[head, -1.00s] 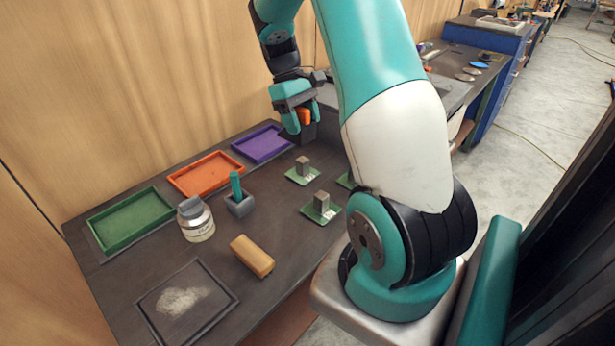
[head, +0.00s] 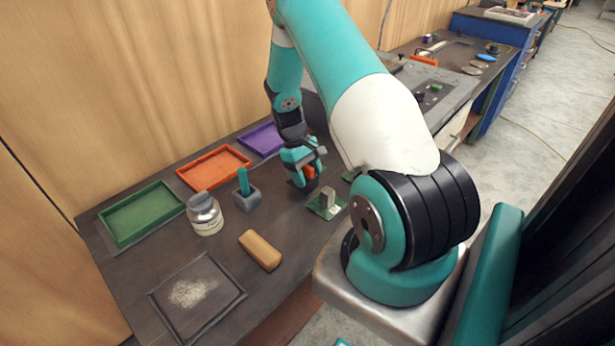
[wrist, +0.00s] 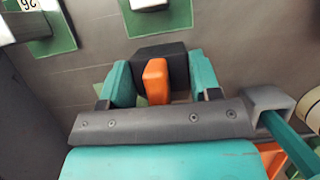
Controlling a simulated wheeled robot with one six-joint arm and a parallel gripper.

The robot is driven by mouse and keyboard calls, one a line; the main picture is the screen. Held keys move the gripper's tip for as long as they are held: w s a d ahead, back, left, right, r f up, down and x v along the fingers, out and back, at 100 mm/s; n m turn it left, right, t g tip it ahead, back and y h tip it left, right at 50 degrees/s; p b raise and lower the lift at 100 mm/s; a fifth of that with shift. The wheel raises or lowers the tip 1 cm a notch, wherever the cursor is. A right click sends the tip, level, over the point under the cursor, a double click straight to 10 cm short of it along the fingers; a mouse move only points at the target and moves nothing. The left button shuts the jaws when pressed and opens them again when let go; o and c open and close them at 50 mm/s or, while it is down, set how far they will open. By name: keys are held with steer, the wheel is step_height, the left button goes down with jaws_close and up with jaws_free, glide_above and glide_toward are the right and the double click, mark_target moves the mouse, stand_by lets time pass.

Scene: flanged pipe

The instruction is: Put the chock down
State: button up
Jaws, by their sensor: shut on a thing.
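The chock, a dark block with an orange grip (wrist: 157,82), is between the two teal fingers of my gripper (wrist: 160,80) in the wrist view. My gripper is shut on it. In the head view my gripper (head: 307,172) is low over the dark table, beside a green pad (head: 330,212) with a grey metal block. The orange of the chock (head: 310,172) shows between the fingers there. The fingers hide part of it. I cannot tell whether its underside touches the table.
Wrist view: green pads with metal blocks (wrist: 150,4) lie just beyond the chock. Head view: a grey holder with a teal handle (head: 247,198), a jar (head: 205,215) and a tan block (head: 261,251) stand left. Green, orange (head: 213,168) and purple trays line the back.

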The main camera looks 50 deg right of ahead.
steer(key=shift+f, duration=1.05)
steer(key=shift+f, duration=0.15)
steer(key=o, duration=1)
steer(key=shift+o, duration=0.2)
